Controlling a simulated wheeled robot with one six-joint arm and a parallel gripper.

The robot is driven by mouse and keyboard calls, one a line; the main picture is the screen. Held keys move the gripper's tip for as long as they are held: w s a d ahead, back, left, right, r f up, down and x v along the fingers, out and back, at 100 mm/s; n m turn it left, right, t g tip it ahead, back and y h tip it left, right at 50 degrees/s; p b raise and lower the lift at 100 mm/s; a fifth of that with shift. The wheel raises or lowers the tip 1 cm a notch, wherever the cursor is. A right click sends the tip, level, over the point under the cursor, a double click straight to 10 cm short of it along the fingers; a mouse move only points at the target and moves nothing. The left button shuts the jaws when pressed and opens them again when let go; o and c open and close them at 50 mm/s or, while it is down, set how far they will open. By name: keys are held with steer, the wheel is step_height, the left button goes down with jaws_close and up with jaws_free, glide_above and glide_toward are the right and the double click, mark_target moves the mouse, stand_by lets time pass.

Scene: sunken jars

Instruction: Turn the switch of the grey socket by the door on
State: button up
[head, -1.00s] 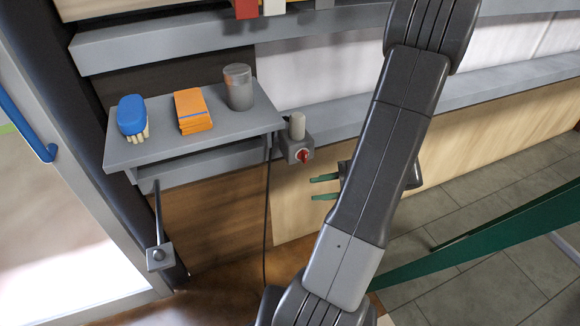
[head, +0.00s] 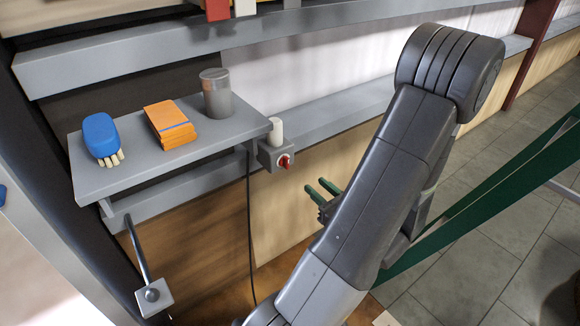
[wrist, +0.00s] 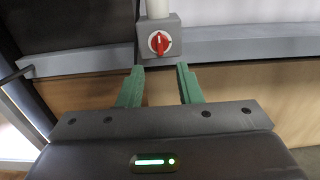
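The grey socket (head: 268,158) is a small box on the wall rail at the right end of the shelf. A pale cylindrical plug (head: 276,131) stands up from its top. Its round red switch (head: 285,161) is on the front. In the wrist view the socket (wrist: 174,37) is straight ahead, and the switch (wrist: 159,43) shows a red bar, roughly upright, on a pale ring. My gripper (head: 317,187) has green fingers, open and empty, pointing at the socket from below right. In the wrist view the fingers (wrist: 160,68) are apart, just below the switch, not touching it.
A dark cable (head: 250,230) hangs below the socket. A bar with a square plate (head: 153,296) stands lower left. Green beams (head: 500,190) are at right.

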mark_target(288, 162)
steer(key=b+x, duration=0.1)
steer(key=x, duration=1)
steer(key=shift+w+a, duration=0.2)
steer(key=shift+w, duration=0.1)
jaws_close()
